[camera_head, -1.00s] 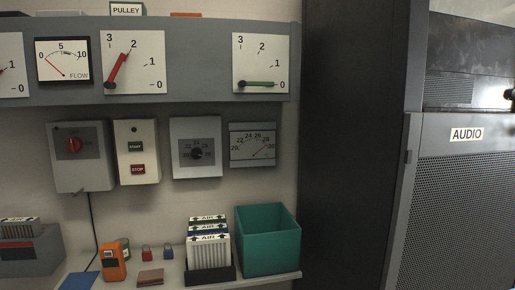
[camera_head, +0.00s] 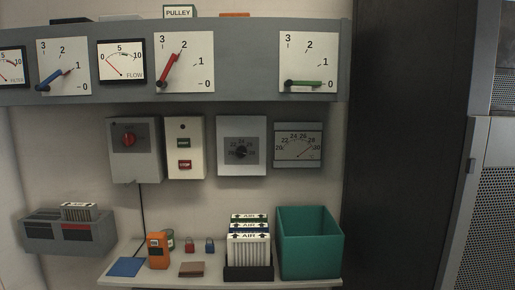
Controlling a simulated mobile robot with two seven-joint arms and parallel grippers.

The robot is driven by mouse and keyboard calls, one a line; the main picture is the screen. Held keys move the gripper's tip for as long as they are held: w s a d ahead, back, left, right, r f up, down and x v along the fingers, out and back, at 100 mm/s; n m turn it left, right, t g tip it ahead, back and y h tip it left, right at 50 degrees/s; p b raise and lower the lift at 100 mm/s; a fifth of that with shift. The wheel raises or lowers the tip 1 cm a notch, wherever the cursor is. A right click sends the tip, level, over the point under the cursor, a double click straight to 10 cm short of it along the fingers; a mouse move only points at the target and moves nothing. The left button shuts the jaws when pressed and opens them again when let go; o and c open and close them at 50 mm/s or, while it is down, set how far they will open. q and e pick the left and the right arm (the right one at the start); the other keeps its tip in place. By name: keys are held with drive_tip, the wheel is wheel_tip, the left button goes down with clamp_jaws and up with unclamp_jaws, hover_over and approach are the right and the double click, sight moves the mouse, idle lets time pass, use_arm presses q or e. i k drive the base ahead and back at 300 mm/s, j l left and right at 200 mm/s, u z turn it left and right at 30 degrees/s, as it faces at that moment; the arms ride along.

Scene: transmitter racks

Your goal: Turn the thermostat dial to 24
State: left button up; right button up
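The thermostat is a pale grey wall box (camera_head: 241,125) with a dark square scale plate and a black round dial (camera_head: 241,152) in its middle. The numbers around the dial are small; 24 seems to be at the top, and I cannot tell exactly where the dial points. To its right hangs a grey temperature gauge (camera_head: 298,133) with a scale of about 20 to 30; its thin needle points to the upper right, toward the high end. Neither of my grippers shows in the head view.
Left of the thermostat hang a START/STOP box (camera_head: 186,124) and a grey box with a red knob (camera_head: 129,140). Below, a shelf (camera_head: 215,281) holds a teal bin (camera_head: 310,247), AIR filters (camera_head: 249,254) and an orange device (camera_head: 158,250). A dark cabinet (camera_head: 405,150) stands to the right.

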sight(240, 151)
drive_tip(key=i+j, duration=0.1)
drive_tip(key=i, duration=0.6)
drive_tip(key=i+z, duration=0.1)
drive_tip(key=i, duration=0.6)
